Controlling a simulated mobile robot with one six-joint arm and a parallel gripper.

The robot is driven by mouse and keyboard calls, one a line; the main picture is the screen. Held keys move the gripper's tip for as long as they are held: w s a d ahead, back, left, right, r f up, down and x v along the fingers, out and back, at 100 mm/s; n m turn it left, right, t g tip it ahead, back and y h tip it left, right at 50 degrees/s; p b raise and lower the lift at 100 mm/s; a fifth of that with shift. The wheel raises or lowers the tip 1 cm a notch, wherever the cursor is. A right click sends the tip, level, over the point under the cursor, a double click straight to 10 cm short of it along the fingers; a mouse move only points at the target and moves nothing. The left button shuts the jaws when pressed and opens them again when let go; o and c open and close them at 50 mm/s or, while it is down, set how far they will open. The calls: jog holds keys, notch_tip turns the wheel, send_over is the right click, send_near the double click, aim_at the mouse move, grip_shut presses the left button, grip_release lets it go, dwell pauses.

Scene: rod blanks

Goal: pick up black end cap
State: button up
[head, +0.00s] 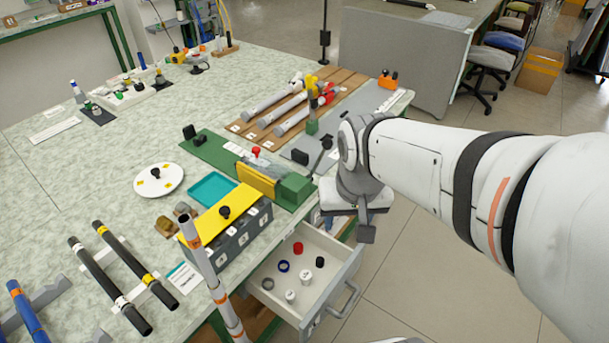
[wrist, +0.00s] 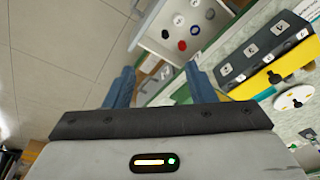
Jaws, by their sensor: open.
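The black end cap (head: 320,262) is a small dark cylinder in the open drawer (head: 327,283), near its right side in the head view. It also shows as a small dark spot in the wrist view (wrist: 165,34). My gripper (head: 347,227) is above the floor and the drawer's back right side, higher than the cap and apart from it. In the wrist view my gripper (wrist: 160,82) has its two blue fingers spread wide with nothing between them. The cap lies beyond the fingertips there.
The drawer also holds a red cap (head: 298,248), a blue ring (head: 284,266), a grey ring (head: 267,283) and white caps (head: 290,295). A yellow-topped caddy (head: 230,235) stands on the bench above. An upright striped rod (head: 212,283) is left of the drawer. Floor to the right is clear.

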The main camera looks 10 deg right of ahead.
jog(key=w+f+m+b, duration=0.1)
jog(key=w+f+b, duration=0.25)
jog(key=f, duration=0.35)
jog(key=w+a+f+m+g+b, duration=0.1)
jog(key=w+f+b, duration=0.25)
jog(key=f, duration=0.25)
jog(key=w+f+m+b, duration=0.1)
jog(key=w+f+b, duration=0.25)
jog(key=f, duration=0.35)
jog(key=m+g+b, duration=0.1)
jog(key=m+b, duration=0.2)
jog(key=b, duration=0.4)
send_over(320, 259)
jog(key=f, duration=1.3)
jog(key=shift+s+a+f, duration=0.3)
jog(key=shift+a+f, duration=0.1)
jog(key=f, duration=0.2)
jog(key=f+b, duration=0.2)
jog(key=f, duration=0.1)
jog(key=shift+w+d+f, duration=0.3)
jog(key=shift+d, duration=0.1)
jog(key=shift+c, duration=0.3)
jog(key=c, duration=1)
jog(key=shift+r, duration=0.1)
